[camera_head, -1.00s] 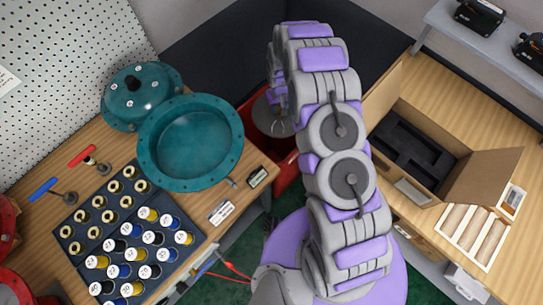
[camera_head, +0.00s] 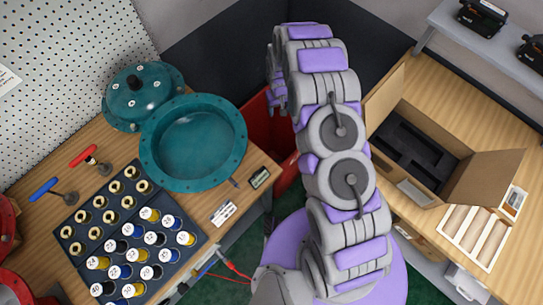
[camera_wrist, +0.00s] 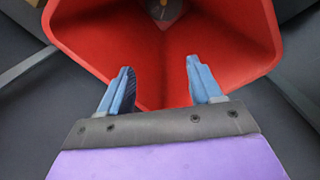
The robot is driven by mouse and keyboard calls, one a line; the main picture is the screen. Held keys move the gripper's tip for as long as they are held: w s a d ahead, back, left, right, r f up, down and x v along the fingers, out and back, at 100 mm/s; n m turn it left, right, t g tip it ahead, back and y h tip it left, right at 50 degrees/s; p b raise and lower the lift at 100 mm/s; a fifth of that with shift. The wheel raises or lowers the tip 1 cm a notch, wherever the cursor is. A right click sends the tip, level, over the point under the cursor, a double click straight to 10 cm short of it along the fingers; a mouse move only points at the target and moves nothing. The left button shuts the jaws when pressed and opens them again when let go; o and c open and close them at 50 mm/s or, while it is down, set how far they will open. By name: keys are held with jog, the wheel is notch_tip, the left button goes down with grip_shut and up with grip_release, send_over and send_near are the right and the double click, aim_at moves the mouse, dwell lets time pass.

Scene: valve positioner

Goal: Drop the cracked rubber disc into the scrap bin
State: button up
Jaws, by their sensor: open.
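The red scrap bin (camera_wrist: 110,40) fills the middle of the wrist view, and I look down into it. My gripper (camera_wrist: 158,80) is over the bin with its two blue fingers apart and nothing between them. A grey disc (camera_wrist: 163,9) with a small brownish centre lies inside the bin, cut off by the top edge of the wrist view. Whether it is cracked cannot be told. In the head view the bin (camera_head: 257,115) shows between the two benches, partly hidden behind my arm.
The left bench holds an open teal housing (camera_head: 193,143), a teal cover (camera_head: 140,95) and a black tray of numbered parts (camera_head: 130,235). The right bench holds an open cardboard box (camera_head: 415,150) and a wooden divided tray (camera_head: 478,230). Green floor shows between the benches.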

notch_tip(320, 180, up, 17)
jog(key=p, duration=0.1)
jog(key=shift+p, duration=0.35)
jog(key=shift+w+d, duration=0.1)
jog(key=shift+d, duration=0.1)
